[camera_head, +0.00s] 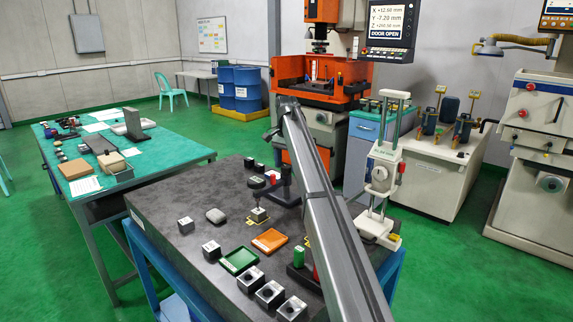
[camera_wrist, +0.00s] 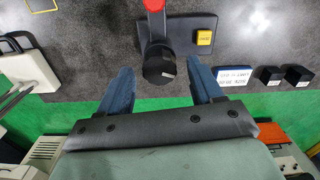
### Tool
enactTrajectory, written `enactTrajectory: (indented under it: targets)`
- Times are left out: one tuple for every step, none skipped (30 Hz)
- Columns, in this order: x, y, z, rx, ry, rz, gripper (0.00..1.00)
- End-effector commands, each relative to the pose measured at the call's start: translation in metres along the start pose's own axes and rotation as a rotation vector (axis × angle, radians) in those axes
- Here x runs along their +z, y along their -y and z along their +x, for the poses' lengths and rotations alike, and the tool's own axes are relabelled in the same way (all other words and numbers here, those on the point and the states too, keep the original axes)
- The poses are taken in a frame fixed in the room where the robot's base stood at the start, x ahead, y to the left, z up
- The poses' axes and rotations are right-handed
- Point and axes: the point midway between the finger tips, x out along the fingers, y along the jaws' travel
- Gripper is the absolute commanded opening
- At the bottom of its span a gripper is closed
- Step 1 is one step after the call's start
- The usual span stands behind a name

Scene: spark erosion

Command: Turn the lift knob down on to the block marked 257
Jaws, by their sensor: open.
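In the wrist view my gripper (camera_wrist: 160,78) is open, its two blue fingers apart. A dark round knob (camera_wrist: 158,64) shows between and just beyond the fingertips; I see no contact. It is in line with a red part (camera_wrist: 154,5) above a dark stand base (camera_wrist: 185,30). I cannot read 257 on any block. My arm hides my gripper in the head view.
A yellow block (camera_wrist: 204,38) is on the stand base. Dark blocks (camera_wrist: 268,75) and a white label (camera_wrist: 234,76) lie beside it. A white height gauge (camera_head: 384,170) stands right of my arm. Green (camera_head: 239,260) and orange (camera_head: 270,240) trays lie on the dark table.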

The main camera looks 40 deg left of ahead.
Motion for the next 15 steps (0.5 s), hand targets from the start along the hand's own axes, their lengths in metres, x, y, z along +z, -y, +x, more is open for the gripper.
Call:
enactTrajectory:
  targets:
    - [0.0,0.001,-0.005,-0.001,-0.001,0.0,0.66]
    - [-0.001,0.001,-0.009,-0.001,-0.001,0.0,0.66]
    - [-0.001,0.001,-0.014,-0.001,0.0,0.0,0.66]
    - [-0.001,0.001,-0.018,-0.001,-0.001,0.0,0.66]
    - [-0.001,0.001,-0.023,-0.001,-0.001,0.0,0.66]
    - [-0.001,0.001,-0.031,-0.001,-0.001,0.0,0.66]
    - [-0.001,0.001,-0.037,-0.002,-0.001,0.0,0.66]
    - [-0.001,0.001,-0.043,-0.002,-0.002,0.0,0.66]
    - [-0.001,0.001,-0.052,-0.001,-0.001,0.0,0.66]
    - [-0.001,0.001,-0.057,-0.001,-0.001,0.0,0.66]
    - [-0.001,0.001,-0.063,-0.001,-0.001,0.0,0.66]
    - [-0.001,0.002,-0.071,-0.002,-0.002,0.0,0.66]
    - [-0.001,0.001,-0.077,-0.002,-0.002,0.0,0.66]
    - [-0.001,0.001,-0.083,-0.002,-0.002,0.0,0.66]
    - [-0.001,0.001,-0.09,-0.001,-0.001,0.0,0.66]
